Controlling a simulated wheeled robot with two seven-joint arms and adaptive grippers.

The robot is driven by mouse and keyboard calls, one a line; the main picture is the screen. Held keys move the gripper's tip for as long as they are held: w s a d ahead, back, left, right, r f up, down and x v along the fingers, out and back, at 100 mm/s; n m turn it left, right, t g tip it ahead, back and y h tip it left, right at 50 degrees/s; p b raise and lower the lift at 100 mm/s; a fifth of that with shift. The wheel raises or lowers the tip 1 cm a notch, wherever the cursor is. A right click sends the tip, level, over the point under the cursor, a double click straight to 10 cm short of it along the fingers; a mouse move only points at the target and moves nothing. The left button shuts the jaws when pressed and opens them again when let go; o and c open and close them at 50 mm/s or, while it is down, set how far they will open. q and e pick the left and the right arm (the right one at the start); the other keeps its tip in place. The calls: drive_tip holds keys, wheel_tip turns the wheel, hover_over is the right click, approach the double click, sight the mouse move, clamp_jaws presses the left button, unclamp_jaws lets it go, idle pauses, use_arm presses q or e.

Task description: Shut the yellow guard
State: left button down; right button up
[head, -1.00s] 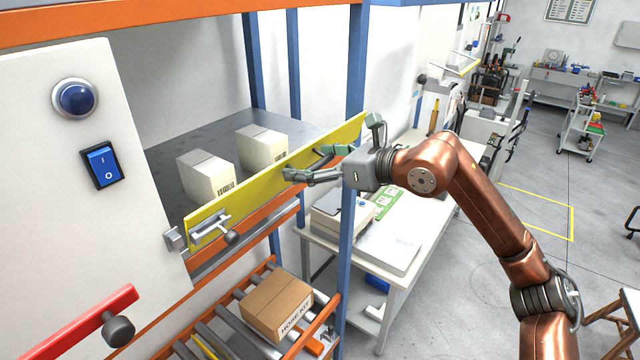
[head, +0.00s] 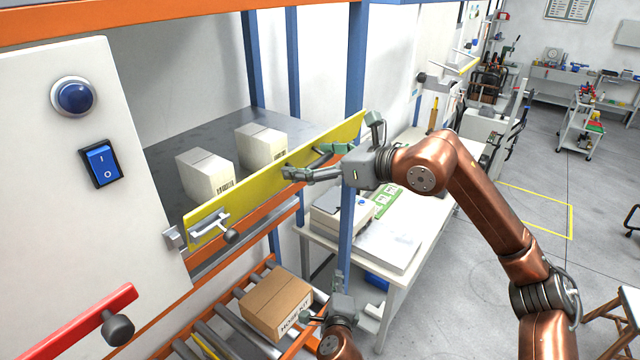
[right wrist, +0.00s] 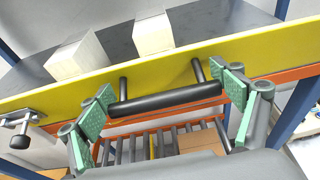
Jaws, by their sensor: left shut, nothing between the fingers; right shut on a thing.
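The yellow guard (head: 262,182) is a long flat bar standing along the front edge of the grey shelf. Its left end, with a metal latch and dark knob (head: 230,236), is beside a bracket (head: 173,238) on the white panel; I cannot tell whether the latch is engaged. My right gripper (head: 308,162) is at the guard's front, shut on its black handle (right wrist: 165,99), with green finger pads at the handle's two ends in the right wrist view. My left gripper (head: 333,300) is low, shut and empty, beside the cardboard box.
Two white boxes (head: 205,176) (head: 262,147) stand on the shelf behind the guard. Below are a roller conveyor with the cardboard box (head: 272,300), and a red lever (head: 80,322) at lower left. A blue post (head: 352,210) and white bench (head: 400,265) stand at right.

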sight(321, 165)
use_arm(q)
drive_tip(key=s+a+r+t+y, duration=0.15)
drive_tip(key=s+r, duration=0.35)
drive_tip(key=r, duration=0.5)
drive_tip(key=s+r+t, duration=0.3)
drive_tip(key=s+r, duration=0.3)
drive_tip(key=r, duration=0.4)
drive_tip(key=s+a+r+t+y, duration=0.15)
drive_tip(key=s+r, duration=0.35)
drive_tip(key=r, duration=0.6)
drive_tip(key=shift+n+t+h, duration=0.3)
drive_tip(key=shift+t+h, duration=0.1)
drive_tip(key=x, duration=0.7)
drive_tip(key=a+x, duration=0.1)
drive_tip(key=x, duration=0.3)
drive_tip(key=shift+w+r, duration=0.25)
drive_tip(key=shift+r, duration=0.05)
drive_tip(key=shift+w+a+r, duration=0.25)
drive_tip(key=shift+w+a, duration=0.05)
drive_tip(key=shift+a, duration=0.05)
